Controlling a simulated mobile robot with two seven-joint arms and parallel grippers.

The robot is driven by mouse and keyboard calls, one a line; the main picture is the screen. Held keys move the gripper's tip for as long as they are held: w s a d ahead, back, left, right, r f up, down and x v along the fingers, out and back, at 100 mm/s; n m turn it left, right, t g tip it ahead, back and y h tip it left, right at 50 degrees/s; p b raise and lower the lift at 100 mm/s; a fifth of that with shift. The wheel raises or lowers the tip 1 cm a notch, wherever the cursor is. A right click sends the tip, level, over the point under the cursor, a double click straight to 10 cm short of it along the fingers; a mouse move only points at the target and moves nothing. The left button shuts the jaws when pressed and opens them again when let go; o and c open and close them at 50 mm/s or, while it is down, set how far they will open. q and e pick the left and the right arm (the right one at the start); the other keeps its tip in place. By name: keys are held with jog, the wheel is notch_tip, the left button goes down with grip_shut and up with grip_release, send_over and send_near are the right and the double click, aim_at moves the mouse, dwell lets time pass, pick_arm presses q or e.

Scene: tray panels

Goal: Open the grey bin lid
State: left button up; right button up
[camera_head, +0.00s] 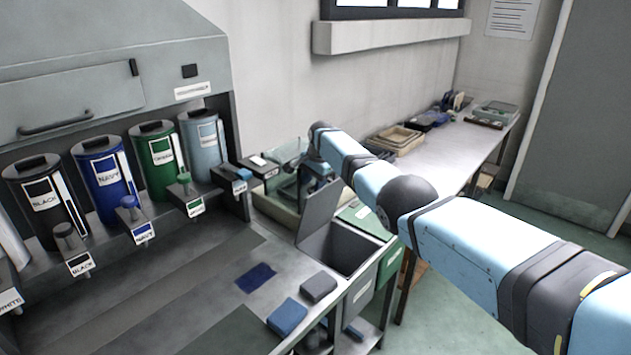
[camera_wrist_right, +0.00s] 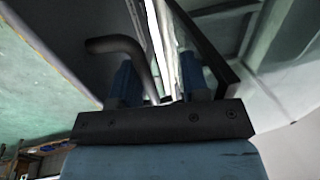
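The grey bin (camera_head: 358,292) stands at the right end of the counter, its dark inside showing. Its grey lid (camera_head: 316,222) is raised and tilted up on the left side of the opening. My right gripper (camera_head: 316,168) is above the raised lid; its fingertips are hard to make out there. In the right wrist view, the two fingers of my right gripper (camera_wrist_right: 160,75) stand apart. A dark bent handle (camera_wrist_right: 122,46) reaches between them, with a visible gap to the right finger. A firm hold does not show. My left gripper is out of view.
A bin with a green label (camera_head: 388,262) stands right beside the grey bin. Folded blue cloth (camera_head: 287,317) and grey cloth (camera_head: 319,286) lie on the counter. Several labelled canisters, including a green one (camera_head: 157,158), line the left. A side table (camera_head: 440,155) stands behind.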

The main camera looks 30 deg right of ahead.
jog(key=shift+r, duration=0.15)
notch_tip(320, 180, up, 13)
jog(key=s+d, duration=0.1)
jog(key=s, duration=0.1)
jog(key=shift+s+r+p, duration=0.15)
jog(key=shift+s+p, duration=0.15)
jog(key=shift+p, duration=0.1)
dwell(0.3)
